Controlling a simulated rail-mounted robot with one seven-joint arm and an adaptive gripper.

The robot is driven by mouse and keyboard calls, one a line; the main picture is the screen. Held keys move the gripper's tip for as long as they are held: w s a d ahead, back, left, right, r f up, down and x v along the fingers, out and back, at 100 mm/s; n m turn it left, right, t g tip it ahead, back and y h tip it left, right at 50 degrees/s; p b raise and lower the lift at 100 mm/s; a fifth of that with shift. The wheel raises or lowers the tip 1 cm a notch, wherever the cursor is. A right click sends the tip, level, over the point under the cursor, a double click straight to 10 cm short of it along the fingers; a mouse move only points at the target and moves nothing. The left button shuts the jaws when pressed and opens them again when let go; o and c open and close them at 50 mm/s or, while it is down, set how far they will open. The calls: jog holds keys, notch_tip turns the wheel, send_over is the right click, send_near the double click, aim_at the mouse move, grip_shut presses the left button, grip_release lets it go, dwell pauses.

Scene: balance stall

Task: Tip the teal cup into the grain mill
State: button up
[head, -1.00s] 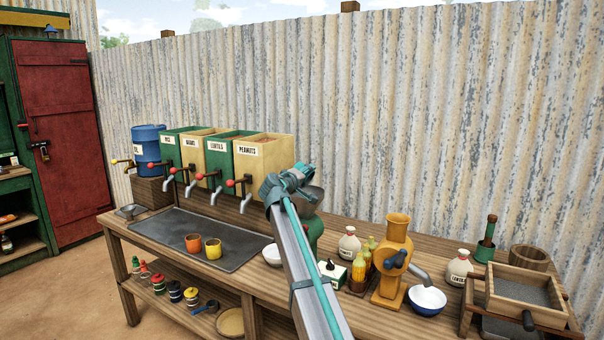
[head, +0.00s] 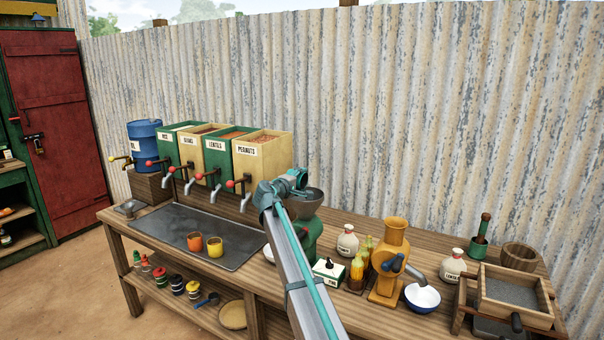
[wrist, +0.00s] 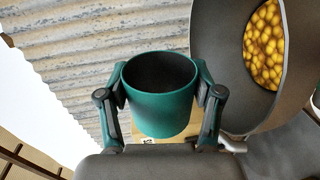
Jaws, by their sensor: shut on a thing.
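The teal cup (wrist: 160,112) is between the two fingers of my gripper (wrist: 162,92) in the wrist view. My gripper is shut on it. The cup's mouth faces the camera, and its inside looks dark; I see no contents. A wide dark grey hopper (wrist: 215,60) is right beside it, with yellow kernels (wrist: 264,45) inside. In the head view, this hopper (head: 312,197) tops a green mill (head: 309,232), partly hidden behind my arm. My gripper (head: 290,184) is at the hopper's left rim. The cup is hard to make out there.
An orange mill (head: 389,262) with a blue bowl (head: 422,297) stands farther right. Labelled dispensers (head: 260,160) stand left of my gripper. Bottles (head: 357,272) stand between the mills.

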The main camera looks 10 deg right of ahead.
jog(key=shift+w+a+r+n+h+p, duration=0.15)
jog(key=shift+r+n+p, duration=0.4)
jog(key=shift+p, duration=0.95)
jog(key=shift+w+a+r+n+h+p, duration=0.1)
jog(key=shift+a+n+p, duration=0.1)
jog(key=shift+n+p, duration=1)
jog(key=shift+w+a+r+n+h+p, duration=0.15)
jog(key=shift+r+n+p, duration=0.2)
jog(key=shift+p, duration=1.45)
jog(key=n+p, duration=0.3)
jog(key=shift+w+a+r+n+g+h+p, duration=0.2)
jog(key=shift+r+n+g+h+p, duration=0.1)
jog(key=shift+r+g, duration=0.1)
jog(key=n+p, duration=0.2)
jog(key=n, duration=0.1)
jog(key=shift+a+r+h+p, duration=0.1)
jog(key=shift+h+p, duration=0.2)
jog(key=shift+h, duration=0.1)
jog(key=shift+f+n+b, duration=0.2)
jog(key=shift+n+b, duration=0.15)
jog(key=shift+n, duration=0.35)
jog(key=shift+r+n, duration=0.1)
jog(key=shift+n, duration=0.5)
jog(key=n, duration=0.2)
jog(key=r+n, duration=0.1)
jog(key=shift+w+a+r+n+h, duration=0.1)
jog(key=shift+w+a+n+h, duration=0.2)
jog(key=shift+a+h, duration=0.1)
jog(key=shift+d, duration=0.15)
